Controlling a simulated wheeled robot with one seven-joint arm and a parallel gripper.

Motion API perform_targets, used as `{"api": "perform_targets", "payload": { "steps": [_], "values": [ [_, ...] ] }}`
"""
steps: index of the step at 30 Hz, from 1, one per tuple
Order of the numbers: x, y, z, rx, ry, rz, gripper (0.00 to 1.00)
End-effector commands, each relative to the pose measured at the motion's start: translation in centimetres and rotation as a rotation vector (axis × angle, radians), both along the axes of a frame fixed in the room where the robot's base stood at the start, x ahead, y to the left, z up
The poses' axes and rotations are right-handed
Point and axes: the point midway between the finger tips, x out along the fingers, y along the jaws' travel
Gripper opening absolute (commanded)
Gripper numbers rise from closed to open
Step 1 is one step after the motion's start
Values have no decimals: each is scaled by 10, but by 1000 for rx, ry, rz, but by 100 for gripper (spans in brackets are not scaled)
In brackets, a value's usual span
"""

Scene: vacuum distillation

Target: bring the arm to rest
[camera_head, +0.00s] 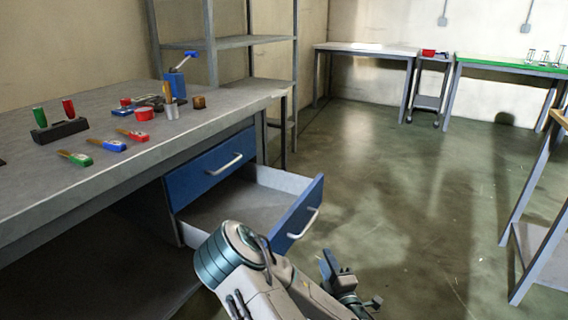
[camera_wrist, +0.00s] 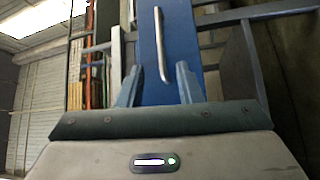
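My gripper (camera_head: 345,280) is low above the floor, in front and to the right of the pulled-out lower drawer. In the wrist view the two fingers of my gripper (camera_wrist: 158,72) stand apart with nothing held between them. The blue drawer front (camera_wrist: 178,28) and its metal handle (camera_wrist: 160,45) show beyond the fingers, and the handle looks clear of them. In the head view my arm is bent, with its links at the bottom of the picture.
The open lower drawer (camera_head: 245,207) looks empty and juts out below the grey workbench (camera_head: 215,112). The upper drawer (camera_head: 212,165) is shut. A table (camera_head: 540,245) stands at the right. The floor (camera_head: 420,190) between is clear.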

Motion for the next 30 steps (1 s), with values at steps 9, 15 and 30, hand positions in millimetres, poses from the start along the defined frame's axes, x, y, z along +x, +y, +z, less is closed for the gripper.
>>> {"api": "perform_targets", "payload": {
  "steps": [9,15,30],
  "values": [
    [18,-48,58,364,224,-296,32],
    [16,-60,92,630,410,-455,32],
    [-38,-27,235,1101,879,-671,32]
  ]
}}
